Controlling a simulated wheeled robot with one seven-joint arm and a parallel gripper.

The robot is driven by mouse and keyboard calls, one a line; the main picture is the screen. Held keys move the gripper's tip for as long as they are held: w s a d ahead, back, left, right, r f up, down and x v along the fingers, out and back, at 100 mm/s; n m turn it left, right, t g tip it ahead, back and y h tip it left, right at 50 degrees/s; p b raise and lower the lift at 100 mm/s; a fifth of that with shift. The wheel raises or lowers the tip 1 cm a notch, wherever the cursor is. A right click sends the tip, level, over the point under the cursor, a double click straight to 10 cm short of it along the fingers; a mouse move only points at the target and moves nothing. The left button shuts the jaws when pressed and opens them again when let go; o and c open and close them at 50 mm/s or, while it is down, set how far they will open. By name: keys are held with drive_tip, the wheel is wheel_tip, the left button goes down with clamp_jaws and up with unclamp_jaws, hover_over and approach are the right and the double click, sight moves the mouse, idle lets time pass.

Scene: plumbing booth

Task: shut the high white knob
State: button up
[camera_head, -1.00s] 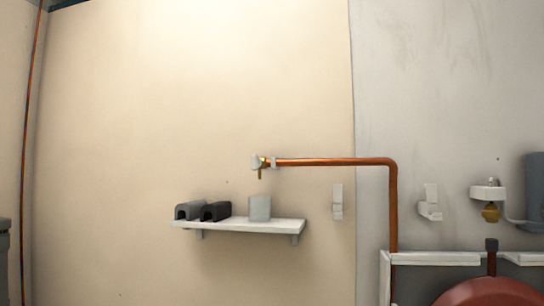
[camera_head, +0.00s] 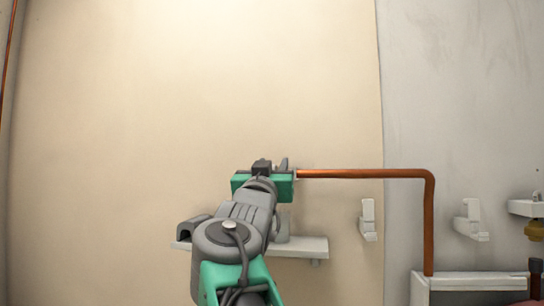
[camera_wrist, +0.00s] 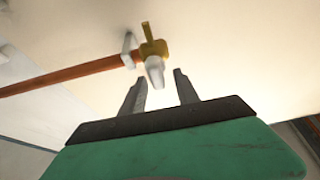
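The white knob (camera_wrist: 155,72) sits on a brass valve (camera_wrist: 153,48) at the end of a horizontal copper pipe (camera_head: 360,174). In the wrist view my gripper (camera_wrist: 161,80) is open, its two fingers apart. The knob appears in the gap near the fingertips; I cannot tell whether either finger touches it. In the head view my arm and gripper (camera_head: 270,166) cover the valve and knob, and only the pipe shows to the right of them.
A white shelf (camera_head: 305,246) is below the gripper, partly hidden by my arm, with a dark grey item (camera_head: 190,231) at its left. A white wall bracket (camera_head: 368,219) is to the right. The pipe bends down at the right. The wall above is clear.

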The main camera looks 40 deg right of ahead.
drive_tip(key=shift+w+d+r, duration=0.1)
drive_tip(key=shift+d+r, duration=0.05)
drive_tip(key=shift+d, duration=0.1)
drive_tip(key=shift+c, duration=0.3)
clamp_jaws()
